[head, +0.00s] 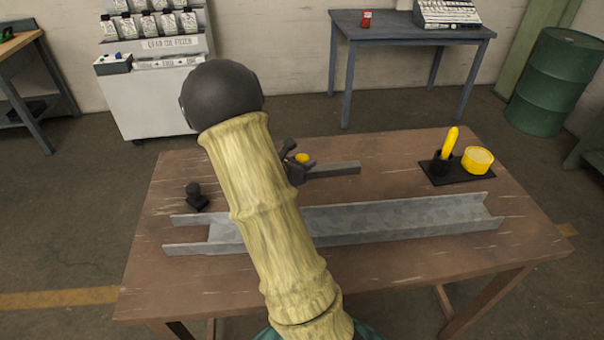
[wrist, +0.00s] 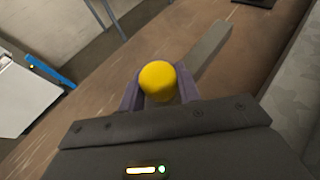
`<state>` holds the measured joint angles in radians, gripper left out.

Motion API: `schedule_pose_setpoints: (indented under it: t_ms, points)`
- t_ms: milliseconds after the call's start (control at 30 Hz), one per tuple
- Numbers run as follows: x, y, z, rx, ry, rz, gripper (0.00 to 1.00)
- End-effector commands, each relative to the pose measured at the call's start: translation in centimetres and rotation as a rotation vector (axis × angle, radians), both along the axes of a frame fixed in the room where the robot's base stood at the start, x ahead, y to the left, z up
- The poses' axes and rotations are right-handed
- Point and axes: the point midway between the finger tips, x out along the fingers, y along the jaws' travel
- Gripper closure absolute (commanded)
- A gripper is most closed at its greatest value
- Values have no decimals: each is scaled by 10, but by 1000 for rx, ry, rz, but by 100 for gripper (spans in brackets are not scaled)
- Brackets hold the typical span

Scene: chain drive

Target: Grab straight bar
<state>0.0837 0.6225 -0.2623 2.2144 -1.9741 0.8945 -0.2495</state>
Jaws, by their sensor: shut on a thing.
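The straight bar (head: 335,169) is a grey square-edged length lying low over the table, behind the channel. Its far part also shows in the wrist view (wrist: 211,47). A round yellow knob (wrist: 158,80) stands at the bar's near end, between my gripper's two purple fingers. In the head view the yellow knob (head: 302,158) shows just past my arm. My gripper (wrist: 160,92) is shut at this end of the bar. The fingers and knob hide the exact contact. My arm hides the bar's left end in the head view.
A long grey metal channel (head: 400,222) lies across the wooden table (head: 420,265). A black tray (head: 459,174) at the right holds a yellow upright piece (head: 450,142) and a yellow cup-like piece (head: 478,160). A small black object (head: 195,197) stands at the left. The table's front is clear.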

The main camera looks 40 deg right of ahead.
Motion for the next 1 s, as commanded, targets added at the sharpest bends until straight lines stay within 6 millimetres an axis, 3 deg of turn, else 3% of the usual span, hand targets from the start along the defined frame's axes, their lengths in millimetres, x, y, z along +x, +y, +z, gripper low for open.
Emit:
schedule_pose_setpoints:
  t_ms: [33,600,800,1000]
  points:
    - [1,-1,17,-5,-12,-2,100]
    - [1,-1,159,-3,-12,-1,100]
    - [0,-1,198,-3,-8,-1,100]
    - [0,-1,216,-3,-5,-1,100]
